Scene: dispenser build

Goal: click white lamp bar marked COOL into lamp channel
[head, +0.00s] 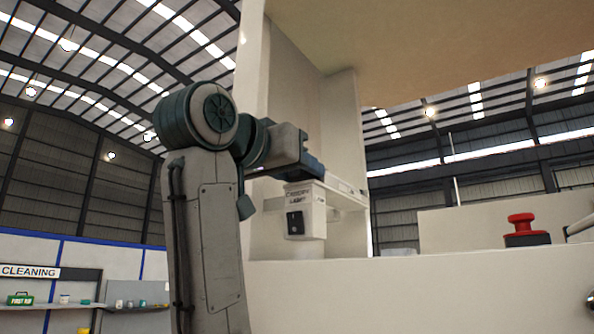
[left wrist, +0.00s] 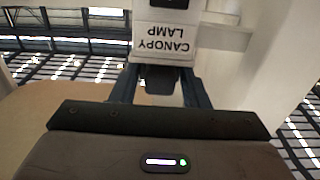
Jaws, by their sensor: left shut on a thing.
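My left gripper (head: 312,168) is raised beside the white dispenser body, just above a white box labelled CANOPY LAMP (head: 304,199). The same label shows upside down in the left wrist view (left wrist: 166,42), just beyond my fingers (left wrist: 160,88). A pale horizontal strip (head: 346,196) runs right from the box to the upright panel. I cannot tell whether this is the bar or the channel. No COOL mark is readable. My right gripper is not in view.
A large beige canopy (head: 440,45) overhangs above. Upright white panels (head: 344,130) stand close behind the gripper. A white wall (head: 420,295) spans the front right, with a red knob (head: 521,221) beyond it. A shelf marked CLEANING (head: 30,271) is far left.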

